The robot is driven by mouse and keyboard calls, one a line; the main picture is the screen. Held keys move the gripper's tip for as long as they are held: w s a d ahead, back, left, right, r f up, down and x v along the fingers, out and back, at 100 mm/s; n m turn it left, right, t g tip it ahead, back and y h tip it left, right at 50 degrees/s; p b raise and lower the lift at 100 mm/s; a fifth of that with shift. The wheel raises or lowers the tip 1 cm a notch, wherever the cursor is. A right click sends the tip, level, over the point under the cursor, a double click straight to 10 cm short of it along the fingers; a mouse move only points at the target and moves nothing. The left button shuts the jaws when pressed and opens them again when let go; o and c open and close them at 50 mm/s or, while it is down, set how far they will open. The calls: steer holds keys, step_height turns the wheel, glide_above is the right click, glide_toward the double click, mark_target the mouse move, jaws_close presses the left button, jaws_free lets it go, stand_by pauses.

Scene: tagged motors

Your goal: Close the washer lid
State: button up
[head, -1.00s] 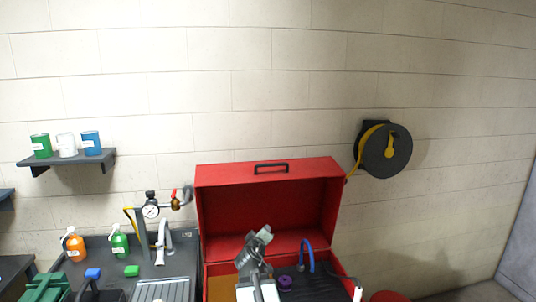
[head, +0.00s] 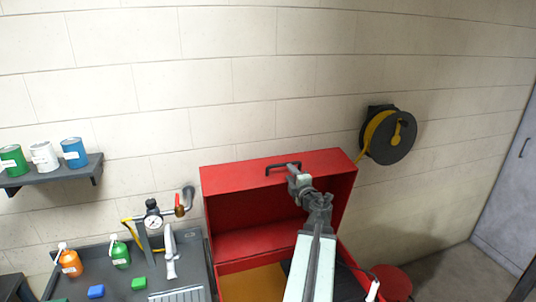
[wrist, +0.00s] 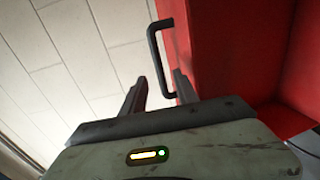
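The red washer lid (head: 235,203) stands raised in the head view, with a black bar handle (head: 270,169) near its top edge. My gripper (head: 292,172) is at the right end of this handle, reaching up in front of the lid. In the wrist view the handle (wrist: 153,55) stands out from the red lid (wrist: 217,60), ahead of my gripper (wrist: 160,83). The two fingers are apart, and the handle's near end shows between them, close to the right finger. I cannot tell whether they touch. My arm hides part of the washer basin (head: 240,287).
Left of the washer is a dark sink bench (head: 190,258) with an orange bottle (head: 69,262), a green bottle (head: 120,254) and a pressure gauge (head: 153,221). A hose reel (head: 388,135) hangs on the wall at right. A red round object (head: 392,281) stands right of the washer.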

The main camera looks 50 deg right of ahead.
mark_target(284, 165)
steer(key=x, duration=0.8)
steer(key=shift+c, duration=0.4)
jaws_close()
steer(key=shift+a, duration=0.1)
stand_by(1.0)
